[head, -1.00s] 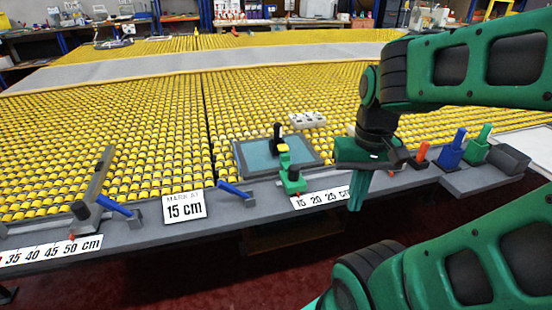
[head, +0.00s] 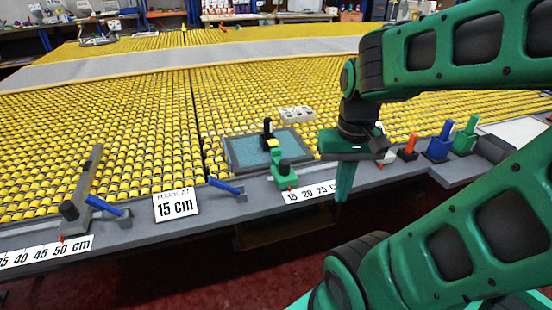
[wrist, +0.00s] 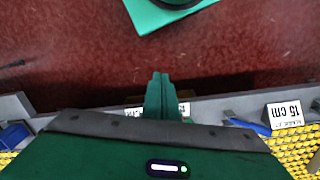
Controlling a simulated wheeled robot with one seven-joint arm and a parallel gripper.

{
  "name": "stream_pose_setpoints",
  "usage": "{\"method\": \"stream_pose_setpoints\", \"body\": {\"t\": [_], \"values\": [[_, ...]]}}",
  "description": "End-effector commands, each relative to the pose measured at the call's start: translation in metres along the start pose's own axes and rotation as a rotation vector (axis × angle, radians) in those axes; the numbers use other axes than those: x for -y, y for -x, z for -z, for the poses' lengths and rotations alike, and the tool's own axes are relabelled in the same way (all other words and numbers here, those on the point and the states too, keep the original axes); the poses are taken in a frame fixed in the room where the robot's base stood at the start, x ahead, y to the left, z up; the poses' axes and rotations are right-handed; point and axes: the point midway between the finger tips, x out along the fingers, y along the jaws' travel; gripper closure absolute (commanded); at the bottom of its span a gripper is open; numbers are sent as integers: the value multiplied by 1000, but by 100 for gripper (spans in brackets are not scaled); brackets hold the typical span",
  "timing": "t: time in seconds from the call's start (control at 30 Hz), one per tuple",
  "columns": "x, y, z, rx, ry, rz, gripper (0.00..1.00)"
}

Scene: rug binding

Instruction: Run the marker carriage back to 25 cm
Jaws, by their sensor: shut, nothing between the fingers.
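The green marker carriage (head: 285,172) with a dark knob sits on the table's front rail, its red pointer near the 15 mark. The white scale (head: 309,190) below it reads 15, 20 and 25; its right end is partly hidden by my gripper. My gripper (head: 343,190) is shut and empty, pointing down at the front edge, right of the carriage and apart from it. In the wrist view my closed fingers (wrist: 160,90) stand over the red floor beside the edge, with a bit of white label behind them.
A card (head: 176,205) reads "MARK AT 15 cm". Blue levers (head: 227,187) lie along the edge left of the carriage. A teal panel (head: 247,154) lies behind it. Orange, blue (head: 439,143) and green upright pieces stand right of my gripper. The red floor in front is clear.

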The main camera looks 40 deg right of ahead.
Motion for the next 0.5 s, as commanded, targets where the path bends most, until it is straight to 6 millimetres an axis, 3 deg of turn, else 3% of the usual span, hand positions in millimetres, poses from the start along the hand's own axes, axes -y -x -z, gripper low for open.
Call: {"method": "stream_pose_setpoints", "body": {"t": [0.13,0.27,0.33,0.5], "values": [[0,0,0,0,0,0,100],[-4,7,-6,-12,11,8,69],[-1,11,4,-13,33,9,53],[22,24,56,-9,148,11,53]]}}
